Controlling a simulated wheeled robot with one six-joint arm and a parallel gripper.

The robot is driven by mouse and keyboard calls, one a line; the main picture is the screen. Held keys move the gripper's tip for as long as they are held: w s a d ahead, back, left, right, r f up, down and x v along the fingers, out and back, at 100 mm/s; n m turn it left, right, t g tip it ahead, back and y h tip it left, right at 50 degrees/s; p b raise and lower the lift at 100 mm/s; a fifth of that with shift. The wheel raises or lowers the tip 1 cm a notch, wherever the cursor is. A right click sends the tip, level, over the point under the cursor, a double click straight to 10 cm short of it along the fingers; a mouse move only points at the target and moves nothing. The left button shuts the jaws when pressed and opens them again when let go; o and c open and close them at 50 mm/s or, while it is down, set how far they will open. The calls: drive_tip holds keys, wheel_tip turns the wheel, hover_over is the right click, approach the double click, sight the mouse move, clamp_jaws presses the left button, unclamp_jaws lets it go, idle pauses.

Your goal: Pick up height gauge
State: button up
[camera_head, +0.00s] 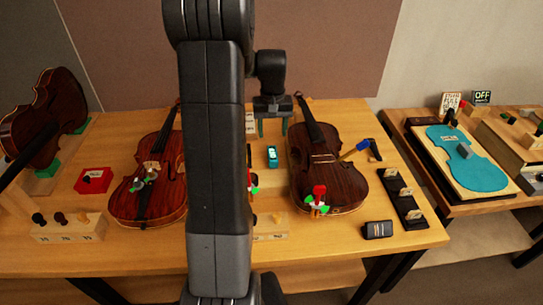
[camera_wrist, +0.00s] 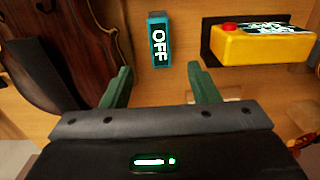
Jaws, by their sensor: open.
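A small teal device with a dark display (camera_head: 272,156) lies on the bench between the two violins; it looks like the height gauge, though I cannot be sure. In the wrist view the teal device (camera_wrist: 160,40) shows a dark face reading "OFF", beyond and between my fingertips. My gripper (camera_head: 272,128) is open and empty, with its green fingers spread on either side. It also shows in the wrist view (camera_wrist: 162,85), and its fingers are not touching the device.
The right violin (camera_head: 327,170) lies close beside the device. A yellow box with a red button (camera_wrist: 262,45) sits on its other side, hidden behind my arm in the head view.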

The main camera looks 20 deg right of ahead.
sight(273, 153)
wheel_tip(273, 153, down, 9)
drive_tip(key=shift+s+r+p, duration=0.15)
drive_tip(key=shift+r+p, duration=0.05)
drive_tip(key=shift+p, duration=0.55)
drive_tip(key=c, duration=1.1)
